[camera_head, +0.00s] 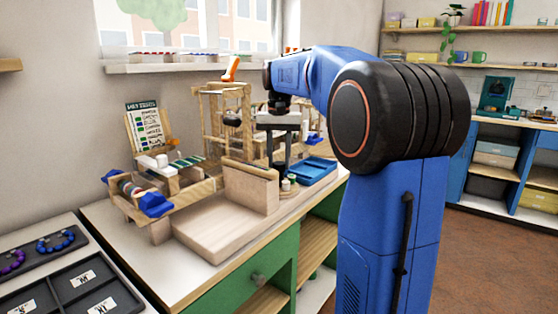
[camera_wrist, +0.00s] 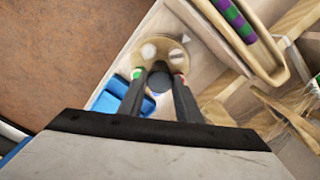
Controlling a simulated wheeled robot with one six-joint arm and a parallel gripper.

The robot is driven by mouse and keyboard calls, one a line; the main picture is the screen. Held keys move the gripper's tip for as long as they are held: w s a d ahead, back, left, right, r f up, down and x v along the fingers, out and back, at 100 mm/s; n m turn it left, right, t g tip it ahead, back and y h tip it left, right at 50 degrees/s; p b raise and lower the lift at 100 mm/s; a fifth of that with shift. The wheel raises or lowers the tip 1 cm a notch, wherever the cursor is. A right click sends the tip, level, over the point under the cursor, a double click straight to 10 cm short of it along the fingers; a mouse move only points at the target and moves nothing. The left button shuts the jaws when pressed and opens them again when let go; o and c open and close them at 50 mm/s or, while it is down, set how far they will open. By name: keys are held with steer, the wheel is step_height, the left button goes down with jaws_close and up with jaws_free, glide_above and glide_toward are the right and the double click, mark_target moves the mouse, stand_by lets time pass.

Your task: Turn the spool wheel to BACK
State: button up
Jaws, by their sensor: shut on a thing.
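The spool wheel (camera_wrist: 152,37) is a round tan wooden disc in the wrist view, with small spools around its top; white, green and red ones show. A small white pointer mark (camera_wrist: 186,39) lies just beside its rim. My gripper (camera_wrist: 160,74) reaches down over the wheel, its two dark fingers shut on a dark round knob (camera_wrist: 160,82) near the middle. In the head view my gripper (camera_head: 281,166) points straight down at the wheel (camera_head: 290,189), which is mostly hidden behind the wooden frame and fingers. I cannot read any BACK label.
A blue tray (camera_head: 318,172) lies close to the right of the wheel. A wooden stand (camera_head: 250,184) rises close to its left. A bead board with purple and green beads (camera_wrist: 234,18) is near in the wrist view. Dark trays (camera_head: 75,287) lie at front left.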

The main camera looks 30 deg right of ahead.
steer(key=shift+n, duration=0.6)
steer(key=o, duration=1)
steer(key=shift+o, duration=0.2)
steer(key=shift+r, duration=0.1)
step_height(320, 180, up, 17)
steer(key=shift+r, duration=0.1)
